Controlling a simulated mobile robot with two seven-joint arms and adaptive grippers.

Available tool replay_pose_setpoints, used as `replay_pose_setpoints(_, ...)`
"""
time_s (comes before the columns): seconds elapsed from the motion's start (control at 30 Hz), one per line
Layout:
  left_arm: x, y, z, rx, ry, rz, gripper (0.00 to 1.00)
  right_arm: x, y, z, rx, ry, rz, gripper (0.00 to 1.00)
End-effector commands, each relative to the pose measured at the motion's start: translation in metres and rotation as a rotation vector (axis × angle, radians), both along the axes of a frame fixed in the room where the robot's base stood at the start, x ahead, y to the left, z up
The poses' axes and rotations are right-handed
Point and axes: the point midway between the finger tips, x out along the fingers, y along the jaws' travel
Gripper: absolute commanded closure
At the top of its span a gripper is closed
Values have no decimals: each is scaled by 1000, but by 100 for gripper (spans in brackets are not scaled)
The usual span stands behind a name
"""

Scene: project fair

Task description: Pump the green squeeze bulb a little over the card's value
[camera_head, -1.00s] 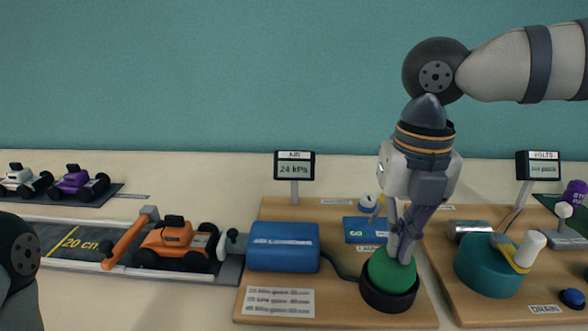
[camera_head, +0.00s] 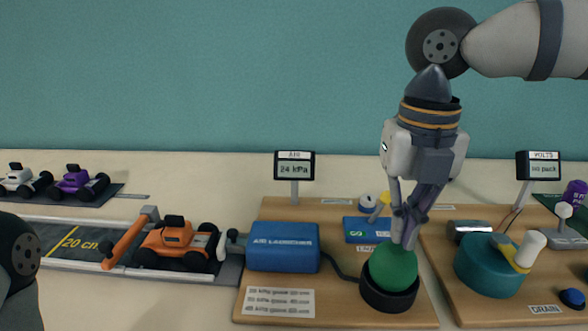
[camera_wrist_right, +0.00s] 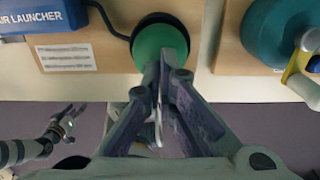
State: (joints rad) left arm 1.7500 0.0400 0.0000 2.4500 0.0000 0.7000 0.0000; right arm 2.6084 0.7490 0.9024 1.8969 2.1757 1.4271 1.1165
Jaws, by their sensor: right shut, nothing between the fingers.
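The green squeeze bulb (camera_head: 392,267) sits in a black ring on the wooden board, and its dome looks full. My right gripper (camera_head: 407,243) is shut and empty, pointing down, its fingertips at the top of the bulb. I cannot tell whether they touch it. The bulb also shows in the right wrist view (camera_wrist_right: 160,44), just beyond the fingertips (camera_wrist_right: 162,66). The AIR display (camera_head: 294,168) reads 24 kPa. A printed white card (camera_head: 279,302) lies at the board's front left; its small lines mention kPa and cm but are hard to read.
The blue air launcher box (camera_head: 283,247) stands left of the bulb, joined to it by a black hose. An orange car (camera_head: 178,244) sits on the track near a "20 cm" mark. A teal drum (camera_head: 487,266) with a crank stands on the board to the right.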

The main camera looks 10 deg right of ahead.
Motion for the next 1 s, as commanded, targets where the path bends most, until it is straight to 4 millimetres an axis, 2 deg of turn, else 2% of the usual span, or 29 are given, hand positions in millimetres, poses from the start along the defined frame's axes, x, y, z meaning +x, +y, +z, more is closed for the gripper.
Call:
replay_pose_setpoints(0.27,0,0,0,0,0,0,50,0,0,3,1,-1,-1,100)
replay_pose_setpoints(0.7,0,0,0,0,0,0,50,0,0,56,0,-1,0,100)
replay_pose_setpoints(1.0,0,0,0,0,0,0,50,0,0,60,0,0,0,100)
